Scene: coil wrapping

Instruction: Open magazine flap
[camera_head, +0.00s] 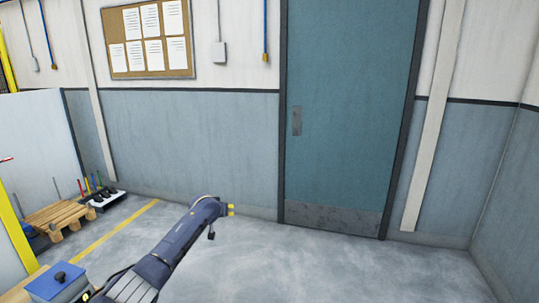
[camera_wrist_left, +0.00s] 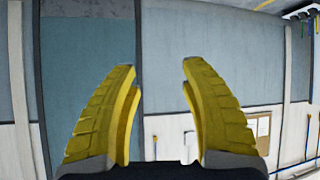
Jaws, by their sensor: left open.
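A blue lid (camera_head: 57,286) with a dark round knob (camera_head: 60,276) shows at the bottom left of the head view, on top of a box. It looks like the magazine flap, but I cannot be sure; it lies flat. The picture edge cuts off the box. My left gripper (camera_head: 231,210) is held out in front of me, far to the right of the lid and well apart from it. In the left wrist view its yellow fingers (camera_wrist_left: 158,75) are spread with nothing between them. My right gripper is in neither view.
A wooden pallet (camera_head: 57,214) and a rack of tools (camera_head: 104,198) stand on the floor at the left. A teal door (camera_head: 350,100) and a notice board (camera_head: 148,40) are on the wall ahead. The grey floor (camera_head: 330,265) on the right is clear.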

